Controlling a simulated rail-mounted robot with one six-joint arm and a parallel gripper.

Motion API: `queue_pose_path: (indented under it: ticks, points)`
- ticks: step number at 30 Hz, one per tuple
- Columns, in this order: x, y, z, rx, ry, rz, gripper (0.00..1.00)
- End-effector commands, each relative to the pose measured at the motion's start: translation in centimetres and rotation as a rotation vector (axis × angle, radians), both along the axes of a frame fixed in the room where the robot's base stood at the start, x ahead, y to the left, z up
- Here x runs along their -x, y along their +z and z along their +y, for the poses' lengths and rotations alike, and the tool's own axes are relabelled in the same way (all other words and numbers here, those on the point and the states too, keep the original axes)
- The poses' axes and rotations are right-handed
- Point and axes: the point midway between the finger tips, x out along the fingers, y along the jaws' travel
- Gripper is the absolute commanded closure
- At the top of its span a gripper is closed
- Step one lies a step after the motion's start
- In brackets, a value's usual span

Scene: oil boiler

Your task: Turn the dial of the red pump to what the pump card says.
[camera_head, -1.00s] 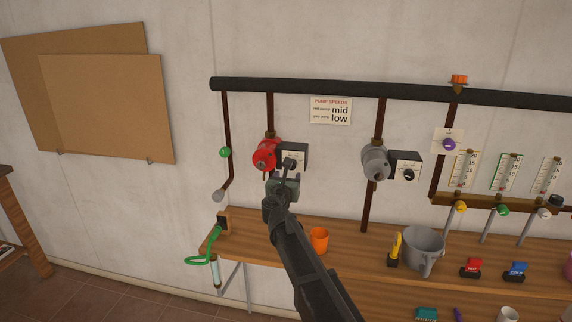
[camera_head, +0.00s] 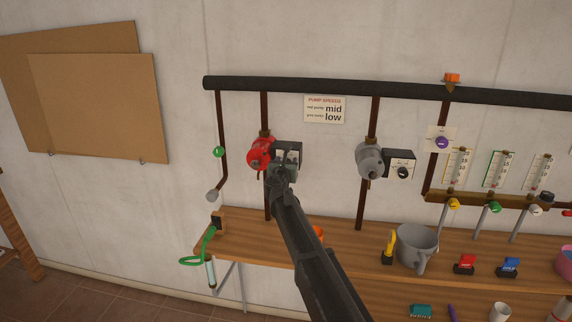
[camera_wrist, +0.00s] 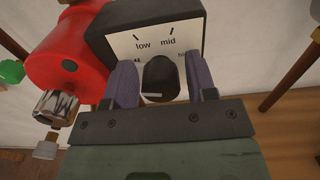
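The red pump (camera_head: 259,152) hangs on a pipe on the wall; it also shows in the wrist view (camera_wrist: 68,58). Its black box has a white plate (camera_wrist: 150,45) marked "low", "mid" and a partly hidden "hi" at the right. The black dial (camera_wrist: 160,76) has a white mark at its lower left edge, pointing away from "mid". My gripper (camera_wrist: 163,82) is open, with one grey-purple finger on each side of the dial and small gaps visible. In the head view my gripper (camera_head: 286,160) covers the dial. The pump card (camera_head: 324,109) reads "mid" above "low"; its upper small line looks like "red pump".
A grey pump (camera_head: 370,160) with its own dial box (camera_head: 401,168) is to the right. A black pipe (camera_head: 290,86) runs above. The wooden bench (camera_head: 340,247) below holds a grey pot (camera_head: 417,245) and an orange cup (camera_head: 318,233), mostly hidden by my arm.

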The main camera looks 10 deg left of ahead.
Motion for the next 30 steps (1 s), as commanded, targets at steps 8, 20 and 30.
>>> queue_pose_path:
  ticks: [8,20,30]
  points:
    - [0.02,0.00,0.02,0.000,0.000,0.000,0.89]
    - [0.05,-0.01,-0.02,-0.073,0.000,-0.006,0.89]
    - [0.08,-0.04,-0.11,-0.322,0.000,-0.025,0.89]
